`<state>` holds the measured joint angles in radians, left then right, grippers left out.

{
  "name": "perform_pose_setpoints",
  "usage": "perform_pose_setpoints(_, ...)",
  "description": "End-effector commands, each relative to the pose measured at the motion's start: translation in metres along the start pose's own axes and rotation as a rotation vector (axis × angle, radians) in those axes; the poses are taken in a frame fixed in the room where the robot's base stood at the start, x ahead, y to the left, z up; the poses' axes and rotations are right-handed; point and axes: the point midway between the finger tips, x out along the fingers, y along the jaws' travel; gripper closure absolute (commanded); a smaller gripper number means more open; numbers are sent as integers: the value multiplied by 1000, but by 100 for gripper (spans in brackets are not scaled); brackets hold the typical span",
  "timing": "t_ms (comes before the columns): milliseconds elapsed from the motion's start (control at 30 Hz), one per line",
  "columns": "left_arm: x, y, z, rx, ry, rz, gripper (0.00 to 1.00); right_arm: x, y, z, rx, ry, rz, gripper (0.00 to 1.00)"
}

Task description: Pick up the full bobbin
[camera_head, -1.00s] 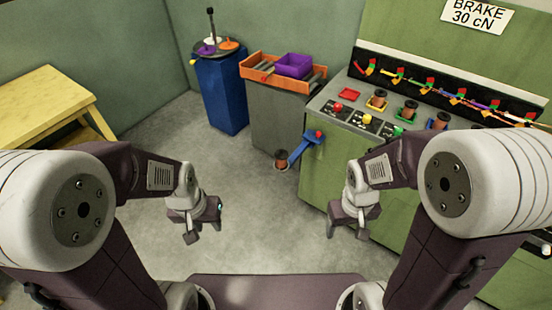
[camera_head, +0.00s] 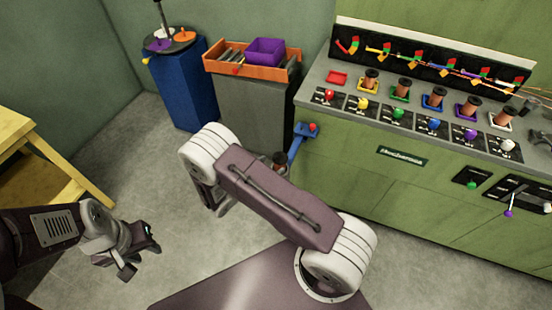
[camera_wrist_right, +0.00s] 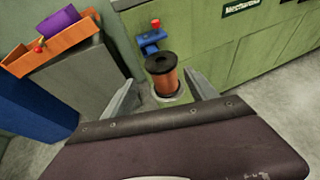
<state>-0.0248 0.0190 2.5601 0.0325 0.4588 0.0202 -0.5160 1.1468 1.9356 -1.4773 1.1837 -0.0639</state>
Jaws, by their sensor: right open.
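The full bobbin (camera_wrist_right: 165,78), wound in copper with black flanges, stands upright on a pale round seat (camera_wrist_right: 172,98) low in front of the green machine. In the head view the bobbin's dark top (camera_head: 279,158) shows just past my right arm, which hides the rest. My right gripper (camera_wrist_right: 161,82) is open, with one finger on each side of the bobbin in the wrist view. Whether the fingers touch it I cannot tell. My left gripper (camera_head: 142,258) hangs over the floor at lower left, far from the bobbin; its jaw opening is unclear.
A blue bracket (camera_head: 298,140) with a red knob is on the machine (camera_head: 350,145) beside the bobbin. Several smaller bobbins stand on the machine top. A grey cabinet (camera_head: 250,105) bears an orange tray (camera_head: 252,73). A blue stand (camera_head: 180,85) and yellow stool (camera_head: 20,140) are at left.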

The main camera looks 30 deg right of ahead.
Motion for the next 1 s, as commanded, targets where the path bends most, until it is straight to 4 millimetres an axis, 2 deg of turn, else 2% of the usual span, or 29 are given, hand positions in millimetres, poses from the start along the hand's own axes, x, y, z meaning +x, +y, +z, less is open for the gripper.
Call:
perform_pose_setpoints(133, -1, 0, 0, 0, 0, 0, 64, 6, -1, 0, 0, -1, -3, 33)
perform_pose_setpoints(300, -2, 0, 0, 0, 0, 0, 64, 33, -2, 0, 0, 0, -4, 33)
perform_pose_setpoints(533, -3, 0, 0, 0, 0, 0, 64, 46, -2, -2, 1, 0, -3, 33)
perform_pose_setpoints(700, -5, 0, 0, 0, 0, 0, 64, 77, -4, -6, 2, 1, -6, 33)
perform_pose_setpoints(800, -5, 0, 0, 0, 0, 0, 64, 88, -4, -6, 2, 1, -4, 33)
perform_pose_setpoints(1000, -4, 0, 0, 0, 0, 0, 64, 91, -3, -6, 1, 1, -2, 33)
